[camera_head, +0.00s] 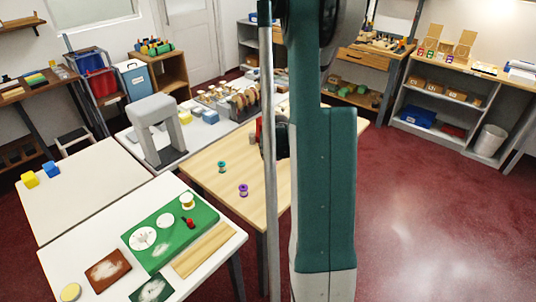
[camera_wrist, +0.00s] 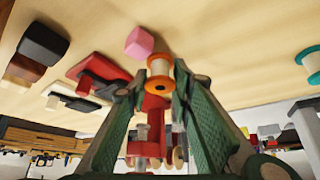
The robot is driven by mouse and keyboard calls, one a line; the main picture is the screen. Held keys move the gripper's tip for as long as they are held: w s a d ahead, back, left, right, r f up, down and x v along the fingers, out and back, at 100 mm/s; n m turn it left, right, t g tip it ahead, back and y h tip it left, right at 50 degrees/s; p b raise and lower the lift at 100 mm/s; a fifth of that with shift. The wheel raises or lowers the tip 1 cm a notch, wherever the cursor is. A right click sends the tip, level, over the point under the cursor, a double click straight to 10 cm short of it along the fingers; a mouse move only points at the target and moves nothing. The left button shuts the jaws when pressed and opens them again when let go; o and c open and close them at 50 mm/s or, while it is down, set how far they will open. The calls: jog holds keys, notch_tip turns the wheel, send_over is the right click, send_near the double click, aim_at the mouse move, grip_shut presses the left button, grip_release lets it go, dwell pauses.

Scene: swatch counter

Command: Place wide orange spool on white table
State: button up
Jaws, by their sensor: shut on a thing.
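The wide orange spool (camera_wrist: 159,84), with orange flanges and a pale wound middle, is between the fingers of my gripper (camera_wrist: 161,78) in the wrist view. My gripper is shut on it, close to a pale wooden surface. In the head view my arm hides the spool and most of the gripper. Two pale tables stand at the left: a near white one (camera_head: 72,268) and a farther whitish one (camera_head: 90,200). I cannot tell which of them is the white table.
The near table holds a green board (camera_head: 172,238), a brown block (camera_head: 107,270) and wooden strips. The wooden table (camera_head: 215,165) bears teal (camera_head: 222,167) and purple (camera_head: 243,190) spools. A pink cube (camera_wrist: 139,42) is near my gripper.

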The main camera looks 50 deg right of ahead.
jog(key=shift+f, duration=0.35)
jog(key=o, duration=0.8)
jog(key=shift+r, duration=0.25)
jog(key=shift+p+v, duration=1)
jog(key=shift+v, duration=4.95)
jog(key=shift+a, duration=0.1)
